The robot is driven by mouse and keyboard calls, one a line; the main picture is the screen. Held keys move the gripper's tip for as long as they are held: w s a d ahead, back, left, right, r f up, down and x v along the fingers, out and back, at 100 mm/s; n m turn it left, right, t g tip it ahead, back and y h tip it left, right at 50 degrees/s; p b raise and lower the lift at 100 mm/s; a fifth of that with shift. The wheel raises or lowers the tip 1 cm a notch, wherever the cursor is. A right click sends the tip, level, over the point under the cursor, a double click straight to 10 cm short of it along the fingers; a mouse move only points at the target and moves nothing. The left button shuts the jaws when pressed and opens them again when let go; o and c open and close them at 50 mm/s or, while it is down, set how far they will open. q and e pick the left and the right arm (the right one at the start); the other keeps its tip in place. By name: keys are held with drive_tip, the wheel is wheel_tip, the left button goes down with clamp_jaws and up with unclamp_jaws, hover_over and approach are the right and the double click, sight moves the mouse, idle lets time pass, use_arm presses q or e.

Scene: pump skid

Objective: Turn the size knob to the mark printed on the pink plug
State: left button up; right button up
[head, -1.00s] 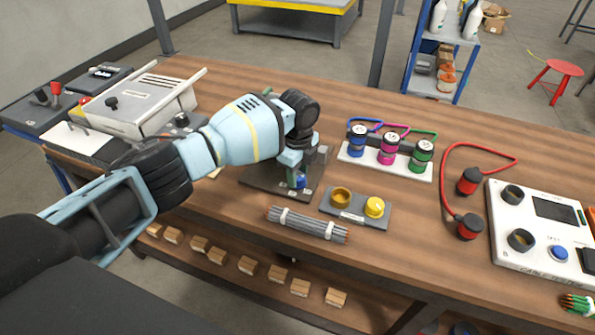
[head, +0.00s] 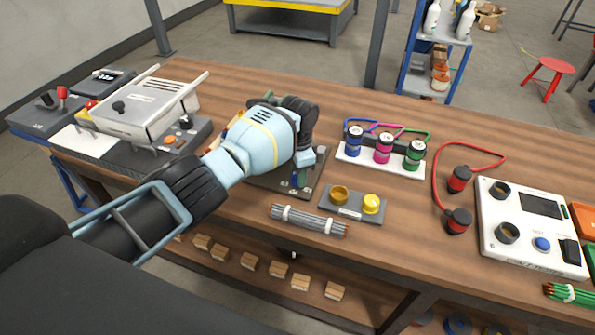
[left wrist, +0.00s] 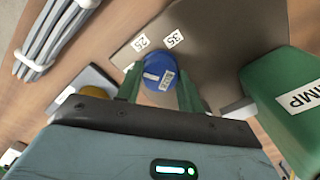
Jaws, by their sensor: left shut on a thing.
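The size knob (left wrist: 157,72) is blue with white markings on its top, on a grey-brown plate (left wrist: 207,45) with white labels 25 (left wrist: 141,43) and 35 (left wrist: 173,39) beside it. My left gripper (left wrist: 160,88) is shut on the knob, with a green finger on each side. In the head view my left gripper (head: 299,180) is low over the dark plate, and my wrist hides much of it. The pink plug (head: 383,149) stands between a blue plug (head: 354,141) and a green plug (head: 414,155) on a white rack. The mark on its pale top is too small to read.
A green block (left wrist: 291,98) with lettering ending in "IMP" stands right of the knob. A bundle of grey rods (head: 309,221) and a stand with two yellow caps (head: 351,204) lie in front. A white tester (head: 530,228) is at the right.

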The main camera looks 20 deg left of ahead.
use_arm(q)
drive_tip(key=n, duration=0.4)
drive_tip(key=shift+r, duration=0.1)
drive_tip(key=shift+n+p, duration=0.35)
drive_tip(key=shift+n, duration=0.35)
use_arm(e)
drive_tip(key=shift+w+r, duration=0.6)
drive_tip(key=shift+r, duration=0.05)
use_arm(q)
drive_tip(key=o, duration=1)
wheel_tip(320, 180, up, 7)
drive_tip(key=shift+f+p, duration=0.15)
drive_tip(key=shift+p, duration=0.55)
drive_tip(key=shift+r, duration=0.55)
use_arm(e)
drive_tip(key=shift+w+d+r+t, duration=0.2)
drive_tip(key=shift+w+r+t, duration=0.2)
drive_tip(key=shift+w+r, duration=0.45)
